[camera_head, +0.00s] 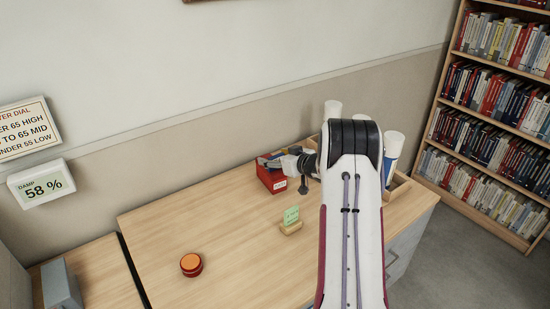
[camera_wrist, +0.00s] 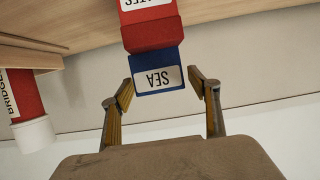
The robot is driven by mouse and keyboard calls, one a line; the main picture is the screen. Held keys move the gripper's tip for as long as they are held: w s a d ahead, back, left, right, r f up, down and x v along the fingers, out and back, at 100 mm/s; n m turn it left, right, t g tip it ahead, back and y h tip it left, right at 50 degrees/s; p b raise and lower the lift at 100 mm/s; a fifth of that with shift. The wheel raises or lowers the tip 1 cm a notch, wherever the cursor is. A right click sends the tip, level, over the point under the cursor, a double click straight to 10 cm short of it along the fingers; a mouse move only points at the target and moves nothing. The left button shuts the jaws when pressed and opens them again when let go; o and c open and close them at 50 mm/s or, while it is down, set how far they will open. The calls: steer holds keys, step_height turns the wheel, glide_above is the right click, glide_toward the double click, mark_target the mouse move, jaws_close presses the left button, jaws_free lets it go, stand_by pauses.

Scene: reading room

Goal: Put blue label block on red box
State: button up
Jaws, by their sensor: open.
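The red box (camera_head: 271,179) stands on the wooden desk near its back edge, with a white label on its side. Its labelled side also shows in the wrist view (camera_wrist: 150,35), where the picture is upside down. The blue label block (camera_wrist: 158,74) bears a white label reading "SEA" and rests against the red box's upper side, so it sits on top of it. My gripper (camera_wrist: 160,82) is open, with one finger on each side of the blue block; contact cannot be told. In the head view my gripper (camera_head: 284,160) is at the red box and partly hides the block.
A wooden tray (camera_head: 399,188) with white-topped rolls stands behind my arm; one red roll (camera_wrist: 28,97) shows beside the gripper. A green card in a wooden stand (camera_head: 291,227) and an orange-red round object (camera_head: 191,265) are on the desk.

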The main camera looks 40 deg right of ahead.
steer(key=shift+r, duration=0.15)
steer(key=v, duration=1.2)
stand_by(0.7)
steer(key=a+r+g+h, duration=0.1)
steer(key=a+r+h, duration=0.3)
steer(key=r, duration=0.6)
steer(key=s+a+r+m+g+h, duration=0.1)
steer(key=s+a+r+m+g, duration=0.1)
steer(key=s+a+r, duration=0.65)
steer(key=s+a+f+n+g+y, duration=0.1)
steer(key=s+a+f+g+y, duration=0.1)
steer(key=s+a, duration=1)
steer(key=s+a+f+n+g+y, duration=0.1)
steer(key=s+a+f+g+y, duration=0.2)
steer(key=s+a, duration=1)
steer(key=shift+s+a, duration=0.25)
steer(key=shift+s, duration=0.5)
